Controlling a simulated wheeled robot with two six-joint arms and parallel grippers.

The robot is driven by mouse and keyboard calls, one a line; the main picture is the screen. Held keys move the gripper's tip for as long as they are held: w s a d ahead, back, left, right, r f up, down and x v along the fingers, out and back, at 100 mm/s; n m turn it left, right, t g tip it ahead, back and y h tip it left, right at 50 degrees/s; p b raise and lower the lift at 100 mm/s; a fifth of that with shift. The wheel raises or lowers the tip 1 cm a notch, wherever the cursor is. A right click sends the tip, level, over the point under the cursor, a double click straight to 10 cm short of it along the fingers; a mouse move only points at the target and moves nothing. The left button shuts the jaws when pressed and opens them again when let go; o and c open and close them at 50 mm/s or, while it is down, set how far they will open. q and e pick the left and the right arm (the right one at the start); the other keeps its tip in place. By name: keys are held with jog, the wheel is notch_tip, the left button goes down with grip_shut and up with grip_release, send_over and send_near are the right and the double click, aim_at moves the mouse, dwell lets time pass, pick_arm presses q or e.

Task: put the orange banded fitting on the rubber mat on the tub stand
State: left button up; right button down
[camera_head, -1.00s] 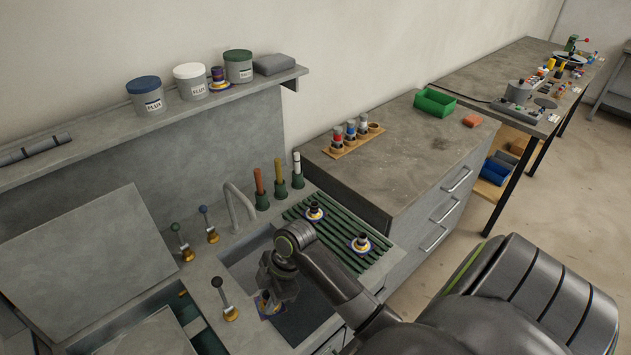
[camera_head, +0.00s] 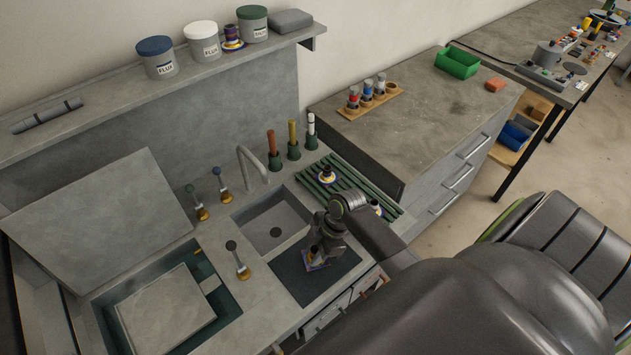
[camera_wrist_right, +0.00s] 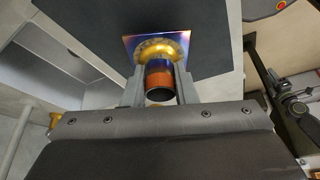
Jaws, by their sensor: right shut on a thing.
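The orange banded fitting (camera_wrist_right: 159,78) has a square, blue-purple base plate, a gold collar and an orange band below a dark open end. In the head view the fitting (camera_head: 317,262) is partly hidden by my right gripper (camera_head: 318,250). The dark rubber mat (camera_head: 292,278) lies beside the sink basin, under the fitting. In the right wrist view, the fingers of my right gripper (camera_wrist_right: 159,88) are closed on both sides of the fitting. A pale square slab (camera_head: 160,312), apparently the tub stand, sits in a dark green tub (camera_head: 230,308). My left gripper is not in view.
A gold-based lever (camera_head: 240,262) stands between tub and mat, with two more levers (camera_head: 209,200) behind. A faucet (camera_head: 250,165) rises behind the sink basin (camera_head: 273,222). Other fittings stand on the green ribbed rack (camera_head: 345,178). A large lid (camera_head: 95,215) leans behind the tub.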

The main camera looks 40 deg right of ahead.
jog(key=shift+f, duration=0.9)
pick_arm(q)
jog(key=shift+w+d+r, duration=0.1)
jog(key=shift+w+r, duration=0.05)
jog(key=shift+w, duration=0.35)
pick_arm(e)
jog(key=shift+f, duration=0.2)
jog(key=c, duration=1.2)
grip_release()
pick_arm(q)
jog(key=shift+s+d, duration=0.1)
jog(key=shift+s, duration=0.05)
pick_arm(e)
jog(key=shift+o, duration=0.2)
jog(key=shift+r, duration=0.1)
